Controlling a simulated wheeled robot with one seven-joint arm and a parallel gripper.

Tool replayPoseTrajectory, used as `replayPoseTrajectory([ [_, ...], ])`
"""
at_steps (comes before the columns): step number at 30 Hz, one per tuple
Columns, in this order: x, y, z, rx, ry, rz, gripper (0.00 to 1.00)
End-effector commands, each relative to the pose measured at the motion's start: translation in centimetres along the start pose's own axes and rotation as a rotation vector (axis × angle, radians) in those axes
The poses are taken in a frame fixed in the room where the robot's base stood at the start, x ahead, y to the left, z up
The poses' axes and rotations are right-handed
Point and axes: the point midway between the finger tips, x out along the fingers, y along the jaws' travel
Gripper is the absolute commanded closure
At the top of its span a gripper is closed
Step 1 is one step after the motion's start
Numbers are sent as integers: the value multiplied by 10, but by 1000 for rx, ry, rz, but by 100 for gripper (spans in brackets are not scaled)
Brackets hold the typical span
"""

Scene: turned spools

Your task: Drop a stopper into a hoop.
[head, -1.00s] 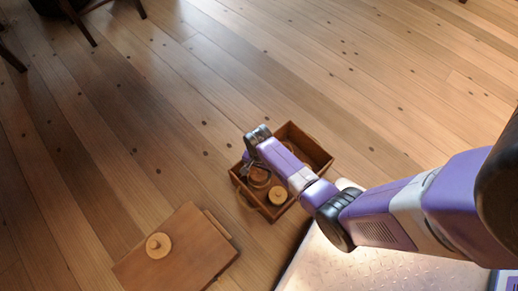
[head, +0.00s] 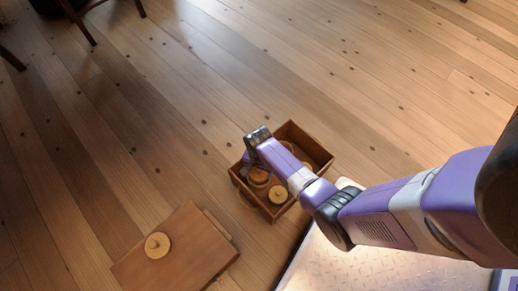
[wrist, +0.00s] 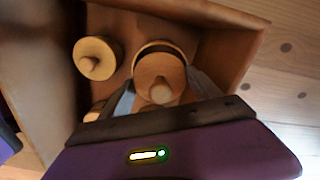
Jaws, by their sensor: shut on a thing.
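My gripper (wrist: 163,92) is inside an open wooden box (wrist: 232,42), its two fingers on either side of a round wooden stopper (wrist: 160,72) with a small knob. It is shut on this stopper. A thin dark-edged arc, perhaps the hoop (wrist: 160,45), shows just behind the stopper's far edge; I cannot tell whether the stopper is inside it or above it. A paler stopper (wrist: 95,56) stands to the left, apart from my gripper. Another pale round thing (wrist: 95,112) is mostly hidden by my gripper.
The box (head: 315,150) stands on the plank floor, its walls close around my gripper. A flat brown board (head: 190,265) lies to its lower left with a round knobbed piece (head: 157,245) on it. Floor beyond the box is clear; dark chair legs stand at upper left.

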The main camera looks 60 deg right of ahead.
Motion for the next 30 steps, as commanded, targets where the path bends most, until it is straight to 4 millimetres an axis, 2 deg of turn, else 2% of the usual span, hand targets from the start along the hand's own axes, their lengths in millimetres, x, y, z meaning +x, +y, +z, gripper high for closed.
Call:
replayPoseTrajectory([
  [30, 10, 0, 0, 0, 0, -1, 72],
])
